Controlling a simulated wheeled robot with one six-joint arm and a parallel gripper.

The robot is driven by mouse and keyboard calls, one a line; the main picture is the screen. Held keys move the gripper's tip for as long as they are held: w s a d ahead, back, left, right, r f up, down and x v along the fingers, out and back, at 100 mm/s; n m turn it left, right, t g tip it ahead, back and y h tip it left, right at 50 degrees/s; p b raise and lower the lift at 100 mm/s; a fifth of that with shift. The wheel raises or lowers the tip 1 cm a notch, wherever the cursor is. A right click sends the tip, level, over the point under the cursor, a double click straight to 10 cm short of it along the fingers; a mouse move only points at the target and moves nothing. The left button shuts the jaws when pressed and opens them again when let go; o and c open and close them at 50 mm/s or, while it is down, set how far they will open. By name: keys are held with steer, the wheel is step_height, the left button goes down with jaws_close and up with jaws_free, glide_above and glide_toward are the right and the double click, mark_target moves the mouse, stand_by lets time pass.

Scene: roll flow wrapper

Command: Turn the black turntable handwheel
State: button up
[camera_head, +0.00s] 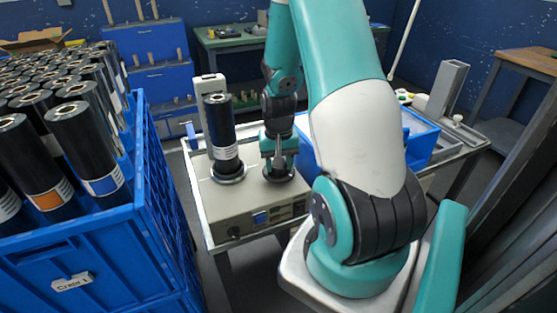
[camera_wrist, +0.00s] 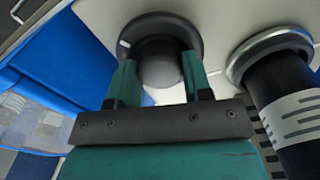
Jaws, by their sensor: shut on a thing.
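The black turntable handwheel (camera_wrist: 185,27) is a round disc with a central hub, on top of the cream wrapper machine (camera_head: 222,205). In the head view my gripper (camera_head: 280,160) points down at it, and only the rim of the handwheel (camera_head: 288,178) shows beneath. In the wrist view my teal fingers (camera_wrist: 159,68) are shut on the hub, one on each side. A pale mark shows on the rim's left. A black roll (camera_head: 218,120) with a white label stands upright on the turntable (camera_head: 229,174), left of my gripper; it also shows in the wrist view (camera_wrist: 285,95).
A blue crate (camera_head: 120,240) full of upright black rolls (camera_head: 85,140) stands at the left. A blue bin (camera_head: 420,142) stands on the cart right of the machine. A white post (camera_head: 208,95) rises behind the roll. Blue drawers (camera_head: 160,80) and a green table (camera_head: 228,42) are at the back.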

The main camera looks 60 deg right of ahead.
steer(key=shift+n+p, duration=0.45)
steer(key=shift+n, duration=1.65)
steer(key=o, duration=0.9)
step_height(320, 180, up, 18)
steer(key=shift+f+p, duration=0.25)
steer(key=shift+p, duration=0.2)
